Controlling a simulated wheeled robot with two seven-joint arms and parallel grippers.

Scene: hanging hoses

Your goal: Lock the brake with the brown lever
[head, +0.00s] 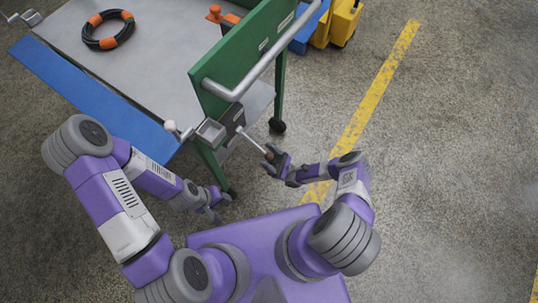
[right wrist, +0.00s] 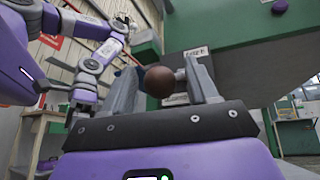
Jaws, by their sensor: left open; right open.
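The brown lever shows as a light rod with a brown knob (head: 268,152), sticking out from a dark bracket (head: 232,118) on the cart's green end panel (head: 245,55). In the right wrist view the round brown knob (right wrist: 160,82) sits between the two grey fingers of my right gripper (right wrist: 163,90). The fingers are open, with a gap visible to the knob's left. In the head view my right gripper (head: 274,164) is at the knob end of the lever. My left gripper (head: 210,208) is open and empty, low beside the cart's near leg, away from the lever.
A white-knobbed crank (head: 172,127) and a small grey box (head: 210,131) are left of the lever. A metal push bar (head: 265,65) runs above it. A black-and-orange hose coil (head: 107,30) lies on the cart top. Floor right of the yellow line (head: 370,90) is mostly clear.

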